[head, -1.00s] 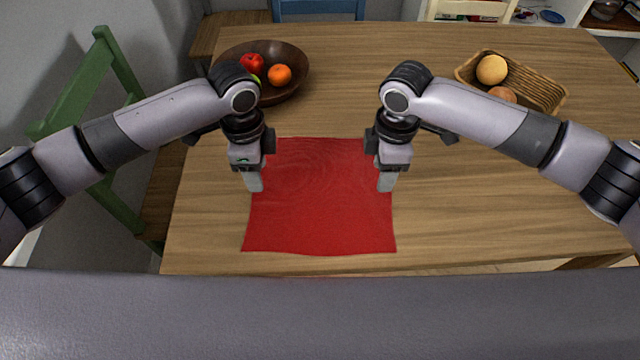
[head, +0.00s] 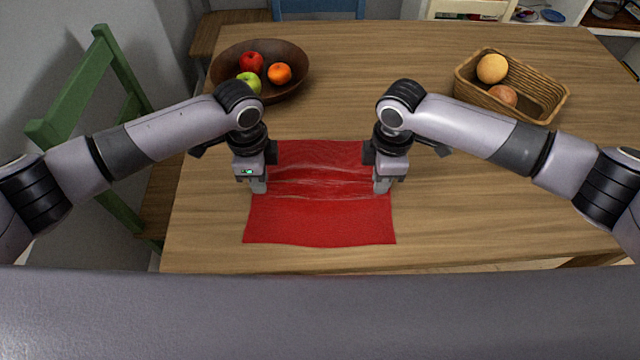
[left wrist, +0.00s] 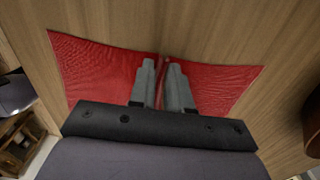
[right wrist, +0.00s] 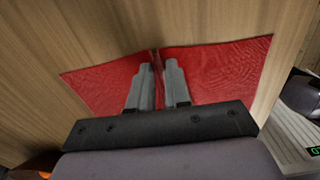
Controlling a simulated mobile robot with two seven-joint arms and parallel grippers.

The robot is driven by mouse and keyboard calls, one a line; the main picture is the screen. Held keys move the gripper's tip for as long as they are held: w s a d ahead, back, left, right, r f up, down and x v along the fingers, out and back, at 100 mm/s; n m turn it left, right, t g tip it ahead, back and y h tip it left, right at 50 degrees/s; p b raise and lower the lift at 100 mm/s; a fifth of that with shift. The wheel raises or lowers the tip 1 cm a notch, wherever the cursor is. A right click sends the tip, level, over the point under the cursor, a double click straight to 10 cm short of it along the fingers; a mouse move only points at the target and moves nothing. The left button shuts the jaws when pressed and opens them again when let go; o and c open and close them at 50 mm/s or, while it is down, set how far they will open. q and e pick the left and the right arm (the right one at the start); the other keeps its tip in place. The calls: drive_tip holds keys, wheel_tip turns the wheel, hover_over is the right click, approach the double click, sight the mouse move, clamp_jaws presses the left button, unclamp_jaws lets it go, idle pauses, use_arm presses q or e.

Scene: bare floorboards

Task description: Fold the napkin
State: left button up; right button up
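The red napkin (head: 320,222) lies on the table, with wrinkled ridges running across its middle between my two grippers. My left gripper (head: 259,190) is at the napkin's left edge, pointing down. In the left wrist view a raised fold of the napkin (left wrist: 92,70) stands between its close-set fingers, pinched there. My right gripper (head: 382,190) is at the right edge, level with the left one. In the right wrist view a fold of the napkin (right wrist: 220,70) is likewise pinched between the fingers. The fingers hide the pinched edges in the head view.
A dark bowl (head: 222,70) with apples and an orange stands at the back left. A wicker basket (head: 545,108) with round items is at the back right. A green chair (head: 85,82) stands left of the table (head: 500,215).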

use_arm(q)
clamp_jaws()
use_arm(e)
clamp_jaws()
use_arm(q)
drive_tip(key=shift+r, duration=0.1)
use_arm(e)
drive_tip(key=shift+r, duration=0.1)
